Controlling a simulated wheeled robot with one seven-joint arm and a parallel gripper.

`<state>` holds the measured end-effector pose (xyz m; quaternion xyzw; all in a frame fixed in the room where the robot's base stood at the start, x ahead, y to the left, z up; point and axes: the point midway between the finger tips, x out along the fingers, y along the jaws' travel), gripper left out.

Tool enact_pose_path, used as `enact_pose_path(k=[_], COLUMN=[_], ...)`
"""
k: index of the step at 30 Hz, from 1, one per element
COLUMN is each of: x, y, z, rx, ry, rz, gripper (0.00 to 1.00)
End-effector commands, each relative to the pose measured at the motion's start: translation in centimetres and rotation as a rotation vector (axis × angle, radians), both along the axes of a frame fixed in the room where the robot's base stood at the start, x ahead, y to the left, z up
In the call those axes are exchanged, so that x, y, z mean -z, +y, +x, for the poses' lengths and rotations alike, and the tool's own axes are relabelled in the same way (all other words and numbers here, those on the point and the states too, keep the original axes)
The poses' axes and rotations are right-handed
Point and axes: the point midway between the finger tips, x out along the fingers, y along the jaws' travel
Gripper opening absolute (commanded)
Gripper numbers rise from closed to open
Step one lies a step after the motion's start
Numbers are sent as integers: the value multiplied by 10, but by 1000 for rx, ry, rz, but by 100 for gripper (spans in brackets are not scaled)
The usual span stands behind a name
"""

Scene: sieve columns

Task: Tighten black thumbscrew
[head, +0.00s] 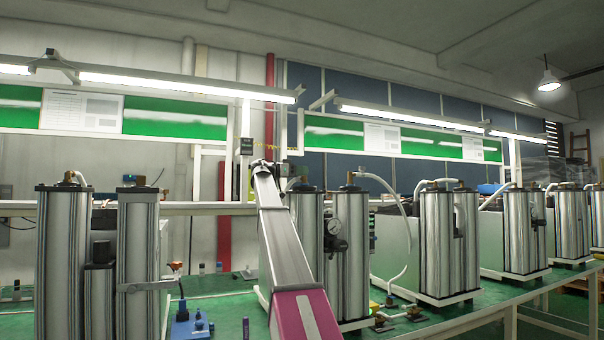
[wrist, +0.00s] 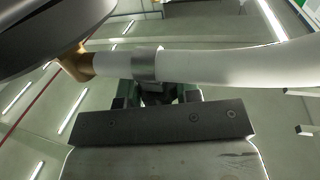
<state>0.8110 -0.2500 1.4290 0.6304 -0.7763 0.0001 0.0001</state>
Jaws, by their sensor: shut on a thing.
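My gripper (wrist: 157,98) is in the wrist view, just below a white hose (wrist: 230,62). Its fingers are shut on a small dark piece, apparently the black thumbscrew (wrist: 154,88), under the grey metal clamp band (wrist: 143,64) around the hose. The thumbscrew is mostly hidden between the fingers, so its tightness cannot be told. The hose meets a brass fitting (wrist: 76,66) beside a large dark round cap (wrist: 45,30). In the head view my arm reaches up to the tops of the middle steel columns (head: 307,235); the thumbscrew is not distinguishable there.
Two steel columns (head: 138,265) stand close on the left, with a blue device (head: 190,326) on the green bench (head: 232,312). More column units (head: 450,240) line the bench to the right. A hanging white hose (head: 403,225) curves beside the middle unit.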

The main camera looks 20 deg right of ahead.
Motion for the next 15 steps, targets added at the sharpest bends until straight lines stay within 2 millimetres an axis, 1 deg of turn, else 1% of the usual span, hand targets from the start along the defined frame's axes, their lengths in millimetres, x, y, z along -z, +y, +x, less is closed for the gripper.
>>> enact_pose_path(k=[6,15], x=[-1,0], y=[0,0], z=[0,-2], rx=[111,173], ry=[0,0], rz=[1,1], gripper=[7,7])
